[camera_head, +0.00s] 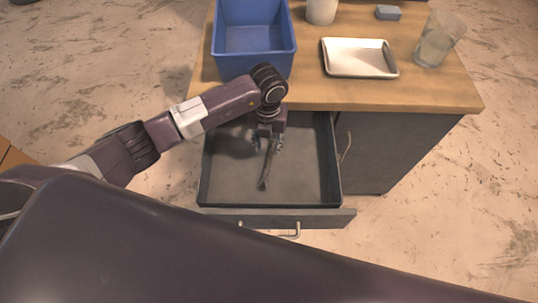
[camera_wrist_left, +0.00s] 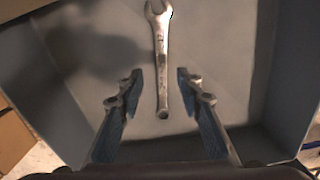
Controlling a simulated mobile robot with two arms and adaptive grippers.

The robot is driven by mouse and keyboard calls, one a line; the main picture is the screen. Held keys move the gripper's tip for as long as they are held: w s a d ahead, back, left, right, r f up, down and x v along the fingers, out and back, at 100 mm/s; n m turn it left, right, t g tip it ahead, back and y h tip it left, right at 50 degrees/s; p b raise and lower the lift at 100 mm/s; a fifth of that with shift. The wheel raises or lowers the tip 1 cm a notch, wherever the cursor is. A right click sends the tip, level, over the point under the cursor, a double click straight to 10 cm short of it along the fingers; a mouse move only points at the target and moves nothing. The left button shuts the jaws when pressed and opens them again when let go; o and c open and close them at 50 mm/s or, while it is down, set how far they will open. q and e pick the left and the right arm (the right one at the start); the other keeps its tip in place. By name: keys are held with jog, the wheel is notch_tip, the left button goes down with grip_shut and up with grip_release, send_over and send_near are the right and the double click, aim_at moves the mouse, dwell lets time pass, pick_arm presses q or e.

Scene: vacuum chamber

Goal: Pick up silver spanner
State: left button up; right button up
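The silver spanner (camera_wrist_left: 162,60) lies in the open drawer. In the left wrist view it runs up and down the picture, its open jaw at the top and its ring end near my fingers. My left gripper (camera_wrist_left: 155,88) is open, with one finger on each side of the spanner's lower part and gaps on both sides. In the head view the left gripper (camera_head: 267,143) points down into the drawer, and the spanner (camera_head: 265,177) shows below it, partly hidden. My right gripper is in neither view.
The drawer (camera_head: 328,165) has raised walls around the gripper and a front handle. On the wooden table (camera_head: 430,94) above stand a blue bin (camera_head: 255,65), a metal tray (camera_head: 360,73), a glass (camera_head: 436,45), a white cup (camera_head: 321,10) and a small grey block (camera_head: 388,13).

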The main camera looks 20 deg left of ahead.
aim_at(269, 157)
pick_arm(q)
jog(key=shift+d+f+p, duration=0.15)
jog(key=shift+f+p, duration=0.3)
jog(key=shift+f, duration=1.95)
jog(key=shift+f, duration=0.1)
jog(key=shift+c, duration=0.6)
jog(key=shift+w, duration=0.1)
grip_shut()
